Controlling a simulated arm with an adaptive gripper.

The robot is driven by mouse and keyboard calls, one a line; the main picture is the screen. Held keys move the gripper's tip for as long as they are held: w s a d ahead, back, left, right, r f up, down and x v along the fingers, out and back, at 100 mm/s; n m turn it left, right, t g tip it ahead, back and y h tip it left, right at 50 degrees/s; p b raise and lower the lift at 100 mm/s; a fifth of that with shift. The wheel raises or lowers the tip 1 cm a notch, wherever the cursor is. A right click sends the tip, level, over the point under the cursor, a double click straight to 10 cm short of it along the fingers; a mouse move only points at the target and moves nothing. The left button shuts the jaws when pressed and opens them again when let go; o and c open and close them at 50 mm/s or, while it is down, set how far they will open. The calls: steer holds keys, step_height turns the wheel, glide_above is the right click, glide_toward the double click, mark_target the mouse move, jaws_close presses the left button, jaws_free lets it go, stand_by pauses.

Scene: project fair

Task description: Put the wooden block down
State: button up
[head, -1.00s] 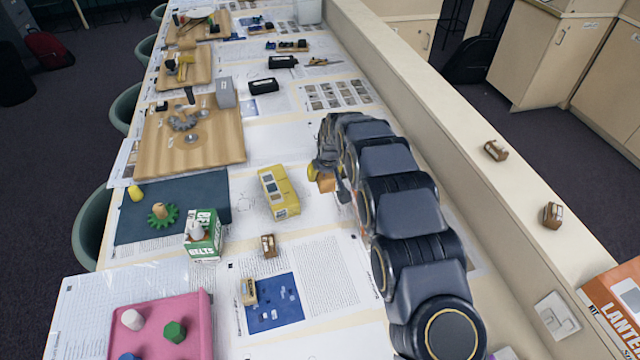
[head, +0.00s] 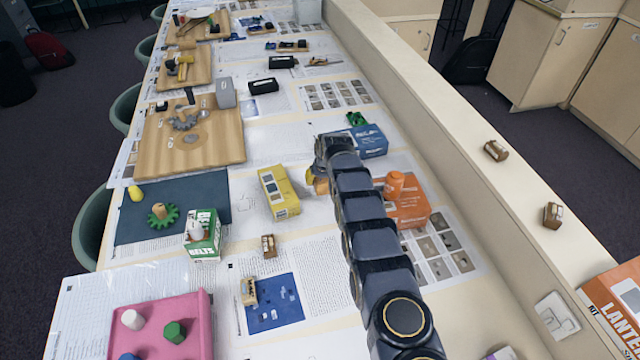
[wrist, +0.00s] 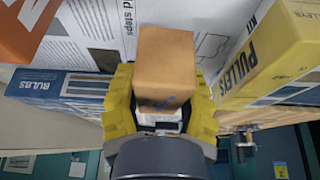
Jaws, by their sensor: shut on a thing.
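The wooden block (wrist: 165,65) is a plain tan block held between the yellow fingers of my gripper (wrist: 162,105) in the wrist view. In the head view my gripper (head: 315,178) is over the white sheets, just right of the yellow pulleys kit box (head: 279,193). There a small part of the wooden block (head: 321,187) shows beside the fingers, and my arm hides much of the gripper. I cannot tell whether the block touches the table.
A blue bulbs box (head: 370,141) and an orange box (head: 408,211) with an orange piece on top stand right of my arm. The pulleys box also shows in the wrist view (wrist: 275,55). A small brown block (head: 268,246) and blue sheet (head: 273,303) lie nearer.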

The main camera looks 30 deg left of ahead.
steer(key=shift+s+f, duration=0.1)
steer(key=shift+f, duration=1.05)
steer(key=shift+f, duration=0.15)
steer(key=o, duration=1)
steer(key=shift+d+r, duration=0.15)
steer(key=shift+r, duration=0.5)
steer(key=v, duration=0.9)
steer(key=shift+s+d+r, duration=0.1)
steer(key=shift+s+r, duration=0.1)
steer(key=shift+r, duration=0.15)
steer(key=shift+s+d+r, duration=0.2)
steer(key=shift+d+r, duration=0.05)
steer(key=shift+r, duration=0.3)
